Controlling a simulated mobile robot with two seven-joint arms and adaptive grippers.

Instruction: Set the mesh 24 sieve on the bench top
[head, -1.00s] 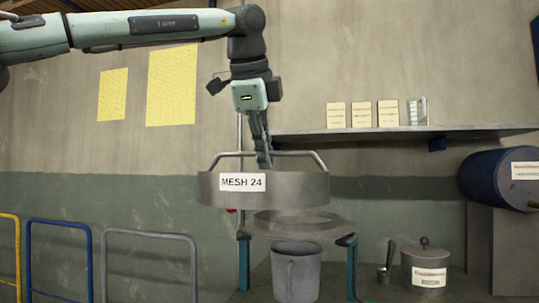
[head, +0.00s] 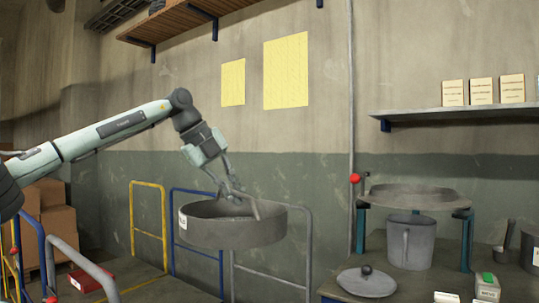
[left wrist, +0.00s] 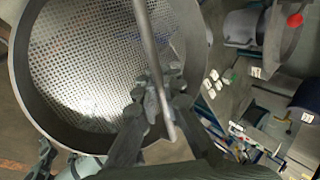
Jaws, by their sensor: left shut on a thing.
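The mesh 24 sieve (head: 232,232) is a round grey metal pan with a bar handle across its top. In the head view it hangs in the air left of the bench, its white label turned to the left edge. My left gripper (head: 238,194) is shut on its handle. In the left wrist view the fingers (left wrist: 163,100) close on the handle bar, and the perforated mesh of the sieve (left wrist: 90,60) shows below. The bench top (head: 405,291) is at the lower right, apart from the sieve. My right gripper is not in view.
On the bench, a ring stand (head: 468,228) stands over a grey jug (head: 410,243). A round lid (head: 366,282) lies in front, with a small green-topped box (head: 487,287) to its right. Blue and yellow rails (head: 148,184) stand at the left. A shelf (head: 450,112) holds several boxes.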

